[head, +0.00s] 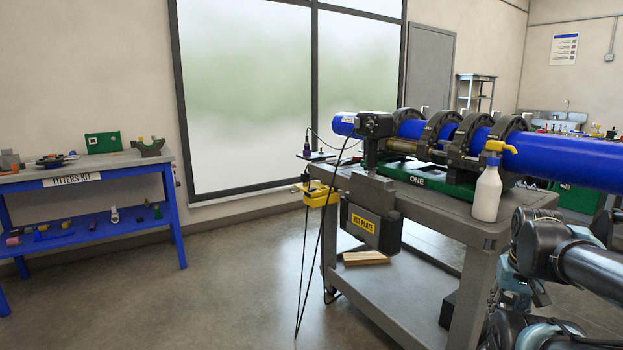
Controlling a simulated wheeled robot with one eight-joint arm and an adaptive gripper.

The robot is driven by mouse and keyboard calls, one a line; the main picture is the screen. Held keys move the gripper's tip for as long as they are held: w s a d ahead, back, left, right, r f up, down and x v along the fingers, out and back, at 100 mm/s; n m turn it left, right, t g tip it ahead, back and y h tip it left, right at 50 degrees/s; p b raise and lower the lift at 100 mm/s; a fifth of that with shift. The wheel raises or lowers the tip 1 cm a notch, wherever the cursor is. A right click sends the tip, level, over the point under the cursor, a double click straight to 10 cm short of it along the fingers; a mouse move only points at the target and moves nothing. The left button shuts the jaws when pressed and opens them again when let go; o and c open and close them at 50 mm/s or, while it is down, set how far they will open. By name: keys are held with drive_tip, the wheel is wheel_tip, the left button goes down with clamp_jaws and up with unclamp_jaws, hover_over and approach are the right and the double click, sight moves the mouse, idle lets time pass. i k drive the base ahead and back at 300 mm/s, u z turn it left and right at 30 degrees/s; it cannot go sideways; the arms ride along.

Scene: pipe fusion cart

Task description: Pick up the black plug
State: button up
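I cannot make out the black plug for certain. Thin black cables (304,265) hang from the left end of the grey cart, by a yellow box (318,194), and run down to the floor. Their lower ends are too small to tell whether one is a plug. A small dark upright item with a purple part (307,143) stands at the cart's far left corner, with a thin cable leading from it. My folded arm shows at the lower right, beside the cart. I cannot pick out my gripper there.
The grey cart (470,222) carries a blue pipe (570,160) in black clamps, a white spray bottle (487,193) and a hot plate unit (374,222) at its front. A blue bench (90,182) labelled Fitters Kit stands left. The floor (225,290) between is clear.

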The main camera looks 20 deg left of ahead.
sight(305, 177)
drive_tip(key=z, duration=0.05)
drive_tip(key=i, duration=0.55)
drive_tip(key=u, duration=1.3)
drive_tip(key=k, duration=0.5)
drive_tip(key=u, duration=0.8)
drive_tip(key=i, duration=2.6)
drive_tip(key=z, duration=0.35)
